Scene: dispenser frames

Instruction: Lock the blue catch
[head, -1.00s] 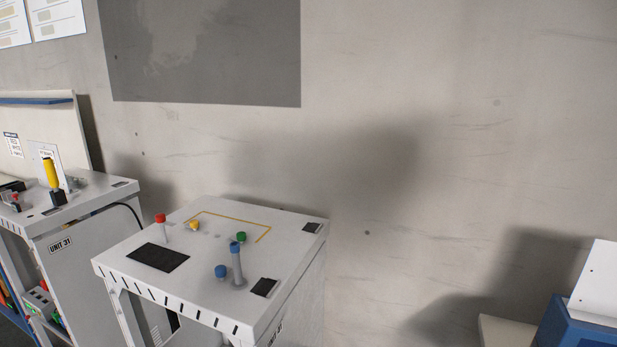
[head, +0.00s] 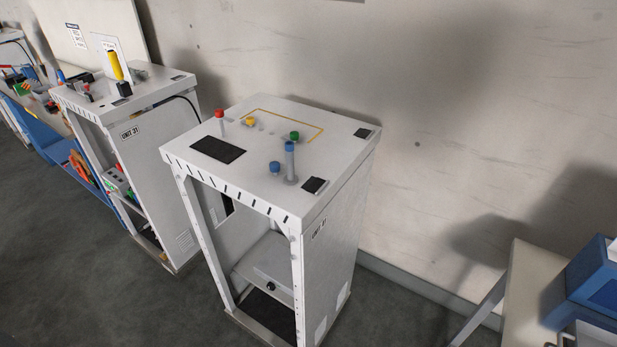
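A white cabinet (head: 335,190) stands in the middle of the head view. On its top are several coloured catches. A tall grey post with a blue cap (head: 290,160) stands upright near the front right of the top. A short blue knob (head: 275,168) sits just left of it. I cannot tell which of the two blue parts is the blue catch, nor its lock state. A red-capped post (head: 220,116), a yellow knob (head: 249,122) and a green knob (head: 294,136) are on the same top. Neither of my grippers is in view.
A second cabinet marked Unit 31 (head: 150,125), with a yellow-handled lever (head: 115,66), stands to the left. A pale table (head: 530,270) with a blue box (head: 592,280) is at the lower right. Grey floor (head: 60,260) is open in front. The wall is behind.

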